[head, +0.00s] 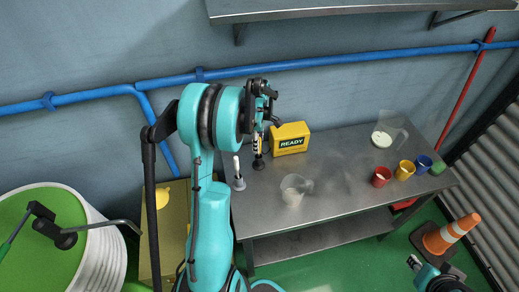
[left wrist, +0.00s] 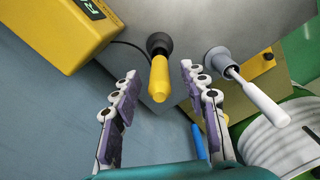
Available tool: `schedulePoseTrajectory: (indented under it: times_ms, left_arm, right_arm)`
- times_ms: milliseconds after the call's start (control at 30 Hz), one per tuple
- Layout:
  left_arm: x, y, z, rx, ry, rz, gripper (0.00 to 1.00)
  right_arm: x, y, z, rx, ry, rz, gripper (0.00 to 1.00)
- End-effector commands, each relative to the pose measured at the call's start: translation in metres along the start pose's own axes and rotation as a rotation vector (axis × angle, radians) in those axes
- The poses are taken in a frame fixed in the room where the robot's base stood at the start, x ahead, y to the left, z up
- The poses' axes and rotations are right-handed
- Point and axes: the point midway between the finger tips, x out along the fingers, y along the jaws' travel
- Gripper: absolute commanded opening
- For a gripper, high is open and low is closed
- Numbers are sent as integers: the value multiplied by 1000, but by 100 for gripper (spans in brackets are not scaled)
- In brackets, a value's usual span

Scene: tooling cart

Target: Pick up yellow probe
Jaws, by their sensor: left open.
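The yellow probe (left wrist: 160,82) stands in a dark round holder (left wrist: 159,43) on the metal cart top. In the head view the yellow probe (head: 257,149) is small and partly hidden by my left gripper (head: 258,136), which is above it. In the left wrist view my left gripper (left wrist: 158,72) is open, with one finger on each side of the probe and a visible gap on both sides. Part of my right arm with its gripper (head: 414,263) shows at the lower right of the head view, too small to tell its jaws.
A white probe (left wrist: 258,98) leans in a grey holder (left wrist: 221,60) close beside the right finger. A yellow READY box (head: 290,139) stands behind and right. A clear jug (head: 293,190) and small coloured cups (head: 381,177) are further right. A blue wall pipe (head: 330,62) runs behind.

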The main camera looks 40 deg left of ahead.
Motion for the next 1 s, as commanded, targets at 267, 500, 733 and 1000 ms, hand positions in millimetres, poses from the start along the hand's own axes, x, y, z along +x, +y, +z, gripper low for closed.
schedulePoseTrajectory:
  times_ms: [267,500,733,1000]
  left_arm:
    - [37,0,2,1,0,1,44]
    - [36,0,2,1,0,0,28]
    - [36,0,2,2,0,1,0]
    - [32,0,2,2,0,1,0]
  right_arm:
    - [10,0,7,0,0,0,35]
    - [9,0,6,0,0,0,35]
    - [9,0,6,0,0,0,35]
    - [8,0,6,0,0,0,35]
